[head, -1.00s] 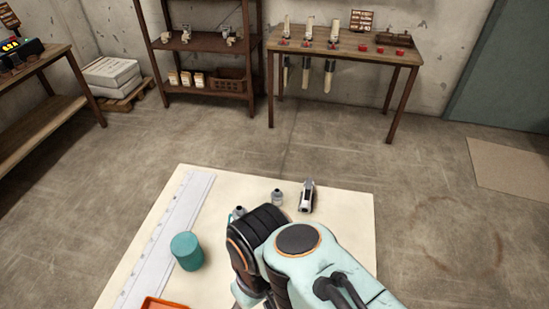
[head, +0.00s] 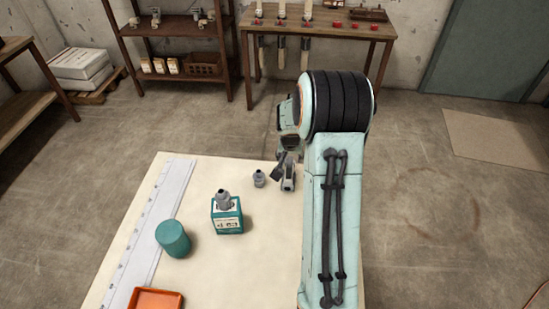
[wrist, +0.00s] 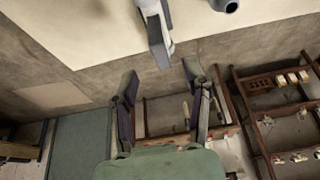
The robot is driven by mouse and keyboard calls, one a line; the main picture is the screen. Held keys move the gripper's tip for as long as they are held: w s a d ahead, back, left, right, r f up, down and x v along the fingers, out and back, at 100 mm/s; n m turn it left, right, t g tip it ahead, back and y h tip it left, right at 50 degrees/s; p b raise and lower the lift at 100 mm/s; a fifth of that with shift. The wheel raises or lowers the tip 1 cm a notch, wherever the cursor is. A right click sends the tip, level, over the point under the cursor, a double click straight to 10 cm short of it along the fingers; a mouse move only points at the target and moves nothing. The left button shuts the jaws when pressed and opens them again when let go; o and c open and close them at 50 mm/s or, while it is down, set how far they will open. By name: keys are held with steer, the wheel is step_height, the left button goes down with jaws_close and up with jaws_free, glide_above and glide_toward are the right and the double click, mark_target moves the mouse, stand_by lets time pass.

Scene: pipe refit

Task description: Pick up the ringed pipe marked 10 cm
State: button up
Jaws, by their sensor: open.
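My gripper (head: 287,160) is open and empty above the far right part of the cream table, by a grey-and-white tool-like object (head: 289,184). In the wrist view the fingers (wrist: 160,69) are spread, and that object (wrist: 155,30) reaches toward the gap between them. A short grey pipe piece (head: 259,179) stands left of it; a grey round end (wrist: 228,5) shows in the wrist view. Another grey piece (head: 223,200) stands on a teal box (head: 227,220) with a white label. I cannot read a 10 cm mark or tell which piece is ringed.
A teal cylinder (head: 173,239), a white ruler strip (head: 150,235) and an orange tray (head: 156,300) lie on the left of the table (head: 205,270). Its middle is clear. A workbench (head: 350,31) and a shelf (head: 165,30) stand against the back wall.

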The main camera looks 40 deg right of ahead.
mark_target(290, 163)
steer(key=x, duration=0.6)
steer(key=shift+f, duration=0.2)
jaws_close()
